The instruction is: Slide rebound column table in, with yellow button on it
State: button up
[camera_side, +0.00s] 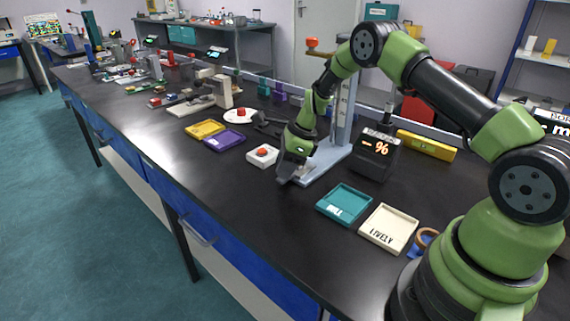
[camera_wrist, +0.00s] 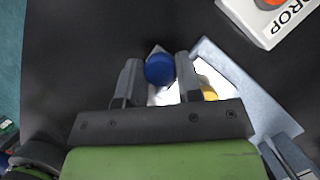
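The rebound column (camera_side: 346,113) stands upright on a grey-blue base (camera_side: 322,165), which also shows in the wrist view (camera_wrist: 238,75). My gripper (camera_side: 291,178) is low at the front end of this base. In the wrist view, a round blue knob (camera_wrist: 160,68) sits between my two fingers (camera_wrist: 158,72). It fills the gap and seems to touch both. A white surface (camera_wrist: 165,97), likely the table, shows partly below the knob. A yellow round piece, likely the button (camera_wrist: 207,90), shows just right of the right finger, partly hidden by it.
A white DROP box with an orange button (camera_side: 262,153) stands left of the base, and at top right in the wrist view (camera_wrist: 262,25). A display (camera_side: 375,155), a teal tray (camera_side: 344,204) and a cream LIVELY tray (camera_side: 389,229) are to the right. Bench in front is clear.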

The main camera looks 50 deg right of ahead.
grip_shut()
jog(key=d, duration=1.1)
jog(key=shift+d, duration=0.35)
jog(key=o, duration=0.6)
grip_release()
jog(key=shift+o, duration=0.2)
jog(key=v, duration=1)
jog(key=shift+s, duration=0.15)
